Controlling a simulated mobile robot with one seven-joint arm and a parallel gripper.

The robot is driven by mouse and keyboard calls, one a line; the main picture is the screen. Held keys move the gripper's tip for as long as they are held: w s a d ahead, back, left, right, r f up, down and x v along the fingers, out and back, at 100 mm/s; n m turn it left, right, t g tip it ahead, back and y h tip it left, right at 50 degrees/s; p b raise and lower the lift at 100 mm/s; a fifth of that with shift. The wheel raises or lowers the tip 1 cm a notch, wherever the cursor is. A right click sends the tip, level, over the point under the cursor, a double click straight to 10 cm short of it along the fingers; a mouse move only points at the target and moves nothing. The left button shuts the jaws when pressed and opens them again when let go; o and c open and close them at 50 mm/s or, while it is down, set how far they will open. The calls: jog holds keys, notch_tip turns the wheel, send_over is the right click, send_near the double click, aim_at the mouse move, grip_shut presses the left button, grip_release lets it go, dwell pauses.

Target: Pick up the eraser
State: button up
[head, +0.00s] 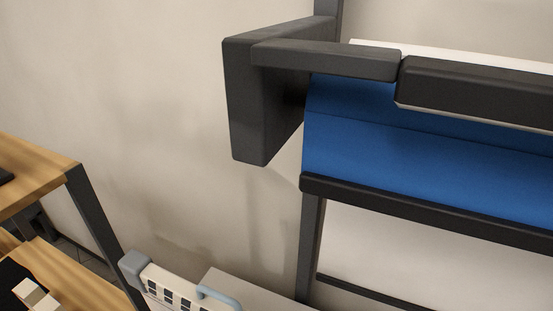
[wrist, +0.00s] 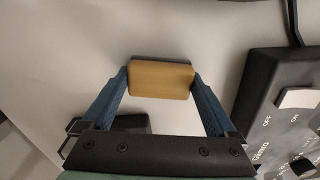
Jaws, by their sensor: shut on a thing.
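The eraser (wrist: 160,80) is a tan block with a thin dark layer along its far edge, in the upper middle of the wrist view. My gripper (wrist: 161,76) has its two blue fingers on the left and right ends of the eraser and is shut on it. A pale grey surface (wrist: 60,60) lies beneath. I cannot tell whether the eraser touches this surface or is held just above it. Neither the eraser nor my gripper can be made out in the head view.
A black control box (wrist: 285,110) with ON and OFF labels stands right of my gripper. A dark object (wrist: 132,123) shows behind the left finger. The head view shows a blue panel (head: 420,150) in a dark frame and a wooden table (head: 35,165) at left.

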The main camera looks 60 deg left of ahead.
notch_tip(320, 180, up, 10)
jog(key=shift+f, duration=0.2)
